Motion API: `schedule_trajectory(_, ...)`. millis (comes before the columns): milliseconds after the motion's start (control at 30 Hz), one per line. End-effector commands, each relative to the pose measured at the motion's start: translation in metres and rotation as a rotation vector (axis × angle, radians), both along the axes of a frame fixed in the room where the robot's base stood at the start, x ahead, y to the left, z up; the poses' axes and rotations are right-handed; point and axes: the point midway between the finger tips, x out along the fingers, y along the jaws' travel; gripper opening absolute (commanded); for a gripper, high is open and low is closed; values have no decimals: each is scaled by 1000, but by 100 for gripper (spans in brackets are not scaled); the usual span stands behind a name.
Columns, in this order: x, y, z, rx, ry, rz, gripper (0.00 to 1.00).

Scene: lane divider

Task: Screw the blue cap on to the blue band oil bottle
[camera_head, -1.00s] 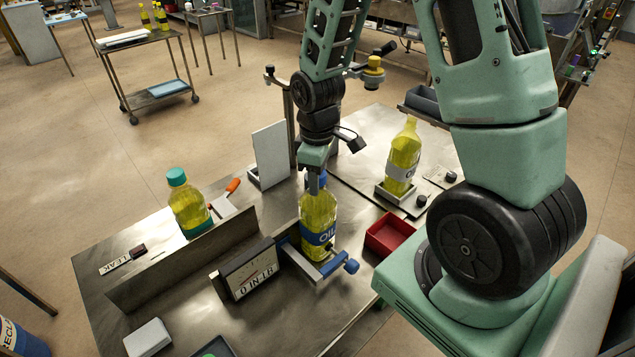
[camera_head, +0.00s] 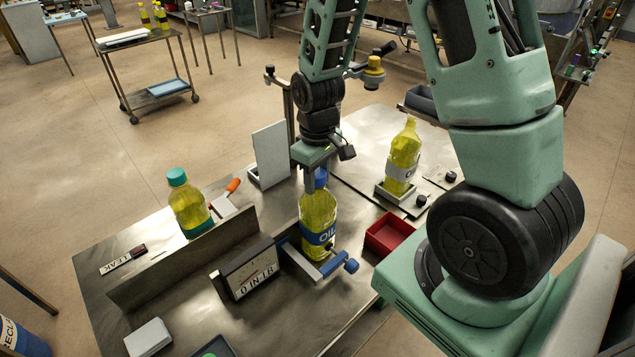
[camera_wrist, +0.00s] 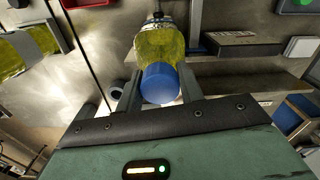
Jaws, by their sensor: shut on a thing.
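The blue band oil bottle (camera_head: 318,217) stands upright in a blue clamp (camera_head: 334,265) on the steel table. The blue cap (camera_head: 321,178) is at the top of its neck; the wrist view shows the cap (camera_wrist: 160,83) over the yellow bottle (camera_wrist: 160,45). My gripper (camera_head: 312,185) points down over the bottle. In the wrist view its two fingers (camera_wrist: 159,92) stand either side of the cap and are shut on it. I cannot tell how far the cap is threaded.
A teal-capped bottle (camera_head: 189,203) stands behind a low metal divider (camera_head: 190,262) at left. An uncapped grey-band bottle (camera_head: 402,160) stands in a holder at right. A red tray (camera_head: 389,233), a torque display box (camera_head: 250,272) and an upright white panel (camera_head: 269,155) are near the clamp.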

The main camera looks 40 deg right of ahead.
Motion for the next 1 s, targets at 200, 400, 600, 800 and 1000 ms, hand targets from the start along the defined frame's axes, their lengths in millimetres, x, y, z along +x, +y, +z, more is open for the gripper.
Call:
schedule_trajectory(200,0,0,0,0,0,-83,22)
schedule_trajectory(400,0,0,1,0,1,-145,22)
schedule_trajectory(600,0,0,0,-1,0,-232,22)
schedule_trajectory(800,0,0,1,-1,0,-276,22)
schedule_trajectory(1000,0,0,0,0,1,-383,22)
